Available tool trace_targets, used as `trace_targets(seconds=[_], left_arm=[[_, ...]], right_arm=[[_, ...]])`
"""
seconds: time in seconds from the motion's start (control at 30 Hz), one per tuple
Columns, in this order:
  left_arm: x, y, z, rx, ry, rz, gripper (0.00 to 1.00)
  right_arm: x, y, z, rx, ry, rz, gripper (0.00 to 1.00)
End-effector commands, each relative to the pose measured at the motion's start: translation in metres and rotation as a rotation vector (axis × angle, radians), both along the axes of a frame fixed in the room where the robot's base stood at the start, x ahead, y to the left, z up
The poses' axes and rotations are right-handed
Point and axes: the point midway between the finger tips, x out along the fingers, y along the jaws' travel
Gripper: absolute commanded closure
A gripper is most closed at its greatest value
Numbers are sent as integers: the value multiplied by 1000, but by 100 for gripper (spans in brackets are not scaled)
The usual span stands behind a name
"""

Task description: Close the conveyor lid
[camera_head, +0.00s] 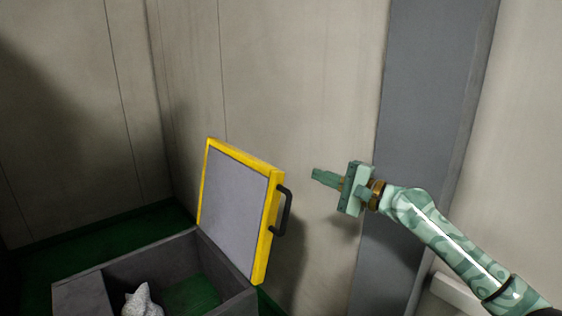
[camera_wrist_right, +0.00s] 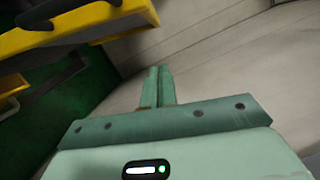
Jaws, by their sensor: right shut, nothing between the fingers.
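The conveyor lid (camera_head: 235,205) is a grey panel with a yellow frame and a black handle (camera_head: 283,211) on its right edge. It stands raised, close to upright, at the right side of a dark grey box (camera_head: 245,294). In the right wrist view the yellow lid frame (camera_wrist_right: 112,22) is at the upper left. My right gripper (camera_head: 316,174) is shut and empty, to the right of the lid and above the handle, apart from both. In the wrist view its fingers (camera_wrist_right: 158,70) are together. My left gripper is not in view.
A white, cat-like figure (camera_head: 141,300) sits inside the open box, partly cut off by the lower edge. Pale panelled walls (camera_head: 300,80) stand behind, with a grey vertical strip (camera_head: 425,90) at the right. The floor is green (camera_head: 100,240).

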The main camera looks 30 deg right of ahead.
Motion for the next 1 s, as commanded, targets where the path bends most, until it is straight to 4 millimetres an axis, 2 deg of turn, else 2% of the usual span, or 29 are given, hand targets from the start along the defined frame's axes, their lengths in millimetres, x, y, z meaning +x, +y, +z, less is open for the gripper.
trace_targets(seconds=[0.43,0.5,0.63,0.8,1.0], left_arm=[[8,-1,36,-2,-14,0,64],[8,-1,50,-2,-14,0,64],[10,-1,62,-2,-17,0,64],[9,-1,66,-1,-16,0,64],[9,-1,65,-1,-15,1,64]], right_arm=[[83,35,9,0,-1,0,100],[79,47,13,-3,3,1,100],[76,61,15,-2,2,-1,100],[75,69,14,-5,1,-3,100],[75,70,13,-5,1,-3,100]])
